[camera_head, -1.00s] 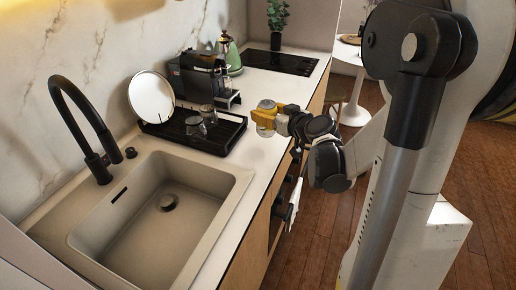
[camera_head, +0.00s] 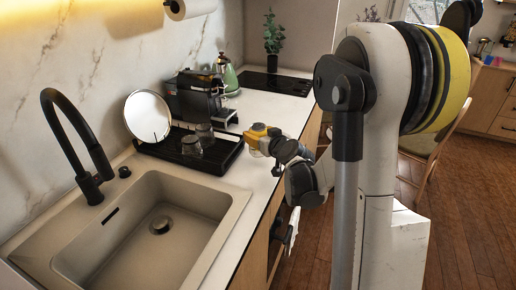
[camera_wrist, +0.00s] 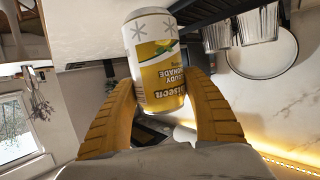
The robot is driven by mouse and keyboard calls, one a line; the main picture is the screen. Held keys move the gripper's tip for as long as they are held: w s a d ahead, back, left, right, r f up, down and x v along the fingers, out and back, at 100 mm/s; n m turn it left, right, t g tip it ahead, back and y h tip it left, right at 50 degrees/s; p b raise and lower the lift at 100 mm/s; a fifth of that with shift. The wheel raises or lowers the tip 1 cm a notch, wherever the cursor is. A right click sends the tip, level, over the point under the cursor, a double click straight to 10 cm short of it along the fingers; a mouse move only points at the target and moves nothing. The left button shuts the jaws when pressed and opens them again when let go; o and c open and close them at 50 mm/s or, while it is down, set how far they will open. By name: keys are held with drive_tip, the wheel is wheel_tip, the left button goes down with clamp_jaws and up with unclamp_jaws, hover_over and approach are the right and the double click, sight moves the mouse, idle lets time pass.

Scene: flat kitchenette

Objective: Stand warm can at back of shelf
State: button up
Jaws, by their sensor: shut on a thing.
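My gripper (camera_wrist: 163,115) is shut on a yellow and white lemonade can (camera_wrist: 155,60). The wrist view shows its orange fingers on both sides of the can, and the label appears upside down there. In the head view my gripper (camera_head: 262,138) is at the right edge of the white counter, beside the dish rack. The can is small and mostly hidden by the fingers in that view. I cannot make out the shelf in either current view.
The counter holds a sink (camera_head: 110,240) with a black faucet (camera_head: 75,140), a black dish rack (camera_head: 222,160) with glasses and a round plate (camera_head: 147,117), a coffee machine (camera_head: 195,98), a green kettle (camera_head: 226,76) and a dark cooktop (camera_head: 270,83). Wooden floor lies right.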

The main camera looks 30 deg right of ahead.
wheel_tip(320, 180, down, 4)
drive_tip(key=shift+f+b, duration=0.1)
drive_tip(key=shift+b, duration=0.95)
drive_tip(key=o, duration=1.4)
